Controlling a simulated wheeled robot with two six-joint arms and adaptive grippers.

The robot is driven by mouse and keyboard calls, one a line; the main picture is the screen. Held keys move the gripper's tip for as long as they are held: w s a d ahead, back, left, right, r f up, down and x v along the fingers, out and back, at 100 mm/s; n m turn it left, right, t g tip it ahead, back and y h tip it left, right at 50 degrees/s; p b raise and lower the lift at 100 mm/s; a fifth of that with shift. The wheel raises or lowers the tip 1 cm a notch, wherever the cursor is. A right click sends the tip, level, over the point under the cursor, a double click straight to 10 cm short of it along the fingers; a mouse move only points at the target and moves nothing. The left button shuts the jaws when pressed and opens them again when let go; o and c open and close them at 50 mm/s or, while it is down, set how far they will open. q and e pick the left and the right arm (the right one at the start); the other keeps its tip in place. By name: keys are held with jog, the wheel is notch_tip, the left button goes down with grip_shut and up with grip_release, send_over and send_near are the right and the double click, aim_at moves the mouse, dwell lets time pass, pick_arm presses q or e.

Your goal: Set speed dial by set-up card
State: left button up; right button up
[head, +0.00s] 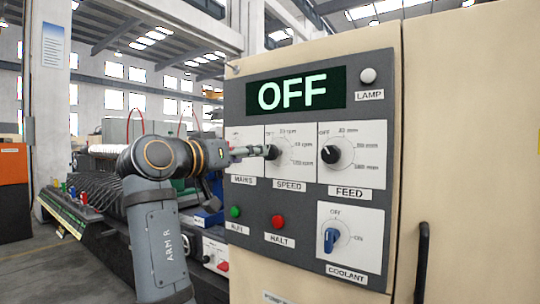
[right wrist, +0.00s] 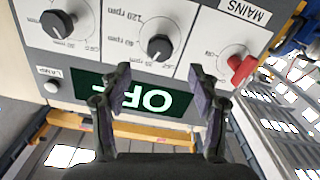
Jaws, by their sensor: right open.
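The black speed dial (head: 271,152) is on the grey machine panel (head: 300,225), between the mains switch and the feed dial. It also shows upside down in the right wrist view (right wrist: 160,46), ahead of and between my finger tips. Its scale has several rpm marks; I cannot tell its exact setting. My right gripper (head: 257,150) reaches the dial from the left in the head view. In the right wrist view its fingers (right wrist: 160,74) are apart, with nothing held; contact with the dial cannot be told. The display (head: 296,93) reads OFF. My left gripper is out of view.
The feed dial (head: 333,155), coolant knob (head: 331,238), green button (head: 235,212), red halt button (head: 277,221) and lamp (head: 368,76) share the panel. The red mains knob (right wrist: 241,68) is close beside one finger. A sheet (head: 53,45) hangs on a pillar, its text unreadable.

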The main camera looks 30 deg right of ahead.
aim_at(270, 153)
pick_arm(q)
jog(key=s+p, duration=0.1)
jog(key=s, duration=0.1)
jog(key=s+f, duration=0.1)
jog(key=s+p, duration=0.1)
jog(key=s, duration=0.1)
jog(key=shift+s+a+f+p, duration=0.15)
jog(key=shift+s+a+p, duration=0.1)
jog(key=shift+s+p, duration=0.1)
pick_arm(e)
jog(key=x, duration=0.9)
jog(key=shift+w+d, duration=0.15)
jog(key=shift+d, duration=0.25)
jog(key=c, duration=1.2)
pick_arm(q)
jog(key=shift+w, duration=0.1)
